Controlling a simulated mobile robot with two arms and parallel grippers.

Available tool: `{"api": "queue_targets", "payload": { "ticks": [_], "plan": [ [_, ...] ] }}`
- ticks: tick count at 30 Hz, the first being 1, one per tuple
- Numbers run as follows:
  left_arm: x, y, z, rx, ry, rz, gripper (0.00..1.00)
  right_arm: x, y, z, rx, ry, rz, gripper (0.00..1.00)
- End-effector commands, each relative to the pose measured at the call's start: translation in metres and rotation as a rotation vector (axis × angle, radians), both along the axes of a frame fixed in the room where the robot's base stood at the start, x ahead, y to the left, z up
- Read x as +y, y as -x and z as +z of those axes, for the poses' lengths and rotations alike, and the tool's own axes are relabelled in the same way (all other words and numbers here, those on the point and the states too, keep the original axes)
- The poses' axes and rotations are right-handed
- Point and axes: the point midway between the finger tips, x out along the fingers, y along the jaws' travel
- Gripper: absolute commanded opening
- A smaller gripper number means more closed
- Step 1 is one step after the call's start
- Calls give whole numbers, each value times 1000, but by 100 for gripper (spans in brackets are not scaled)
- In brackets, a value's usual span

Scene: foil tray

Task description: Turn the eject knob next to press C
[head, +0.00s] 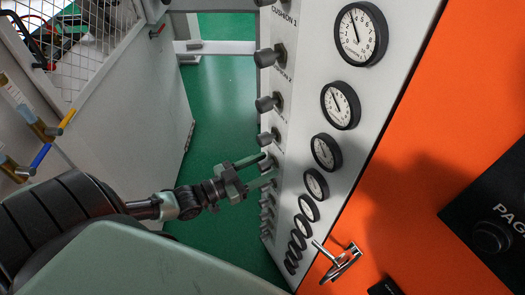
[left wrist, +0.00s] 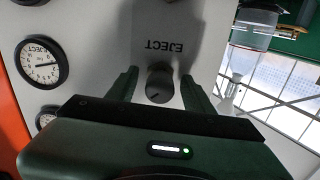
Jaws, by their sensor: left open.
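The eject knob (left wrist: 160,82) is dark and round, with a pointer mark. It sits on the pale panel under an upside-down EJECT label (left wrist: 165,46) in the left wrist view. My left gripper (left wrist: 159,77) is open, with one finger on each side of the knob. I cannot tell whether the fingers touch it. In the head view, my left gripper (head: 264,172) reaches the panel's column of knobs from the left, and its fingers partly hide the knobs there. No press C label is readable. My right gripper is not in view.
The panel (head: 303,75) carries several round gauges (head: 361,34) beside the knobs. An orange face (head: 420,130) with a metal T-handle (head: 338,262) lies to the right. A white enclosure (head: 135,110) stands left, across open green floor (head: 222,100).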

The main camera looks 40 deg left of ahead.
Motion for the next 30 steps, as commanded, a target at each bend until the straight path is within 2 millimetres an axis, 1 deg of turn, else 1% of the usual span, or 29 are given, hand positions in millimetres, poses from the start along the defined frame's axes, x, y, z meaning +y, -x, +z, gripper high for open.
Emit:
{"api": "queue_targets", "payload": {
  "ticks": [6,8,9,12,22,26,30],
  "plan": [
    [0,0,0,1,0,0,52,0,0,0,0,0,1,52],
    [0,0,0,0,0,0,35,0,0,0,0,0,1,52],
    [0,0,0,0,0,0,24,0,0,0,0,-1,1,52],
    [0,0,0,0,0,0,0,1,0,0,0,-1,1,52],
    [0,0,1,-16,-33,1,0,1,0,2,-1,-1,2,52],
    [1,0,1,-41,-86,2,0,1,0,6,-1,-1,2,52],
    [1,-1,2,-84,-174,3,0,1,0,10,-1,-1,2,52]
  ]
}}
